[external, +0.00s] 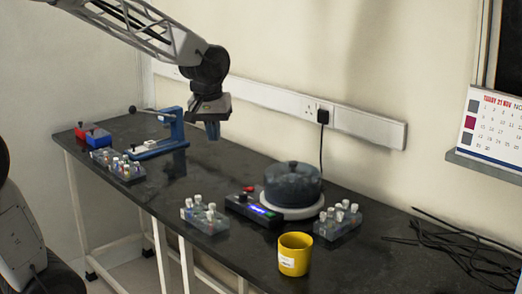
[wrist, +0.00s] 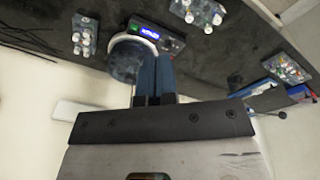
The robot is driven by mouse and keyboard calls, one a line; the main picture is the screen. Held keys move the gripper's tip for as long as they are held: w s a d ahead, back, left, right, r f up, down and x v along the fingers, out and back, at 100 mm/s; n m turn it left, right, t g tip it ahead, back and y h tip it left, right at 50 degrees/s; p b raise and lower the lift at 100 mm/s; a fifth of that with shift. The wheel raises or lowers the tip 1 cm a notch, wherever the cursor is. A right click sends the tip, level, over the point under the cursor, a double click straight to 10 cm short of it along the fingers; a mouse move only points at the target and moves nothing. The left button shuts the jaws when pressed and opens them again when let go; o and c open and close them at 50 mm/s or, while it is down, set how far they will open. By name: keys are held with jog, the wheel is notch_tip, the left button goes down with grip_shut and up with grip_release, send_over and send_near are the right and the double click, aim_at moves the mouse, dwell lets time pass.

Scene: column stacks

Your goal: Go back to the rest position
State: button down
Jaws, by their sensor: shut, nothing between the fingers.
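My gripper (external: 213,131) hangs in the air above the dark bench, in front of the wall and to the right of the blue stand. Its blue fingers point down and are together with nothing between them. In the wrist view my gripper (wrist: 155,62) shows its two fingers side by side, touching, in front of part of the dark round centrifuge (wrist: 122,62). The centrifuge (external: 292,184) stands on the bench well to the right of my gripper in the external view.
The bench (external: 225,160) holds a blue stand (external: 172,130), red (external: 80,131) and blue boxes (external: 98,138), tube racks (external: 125,170) (external: 204,217) (external: 338,222), a control box (external: 254,209), a yellow cup (external: 294,254) and black cables (external: 465,245). The bench below my gripper is clear.

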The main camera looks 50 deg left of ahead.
jog(key=s+d+m, duration=0.2)
jog(key=s+m, duration=0.1)
jog(key=s, duration=0.8)
jog(key=s+d+r+m+t, duration=0.1)
jog(key=s+d+m, duration=0.2)
jog(key=s, duration=0.8)
jog(key=shift+s+d+r+m, duration=0.2)
jog(key=shift+d+r+m, duration=0.1)
jog(key=shift+m, duration=0.5)
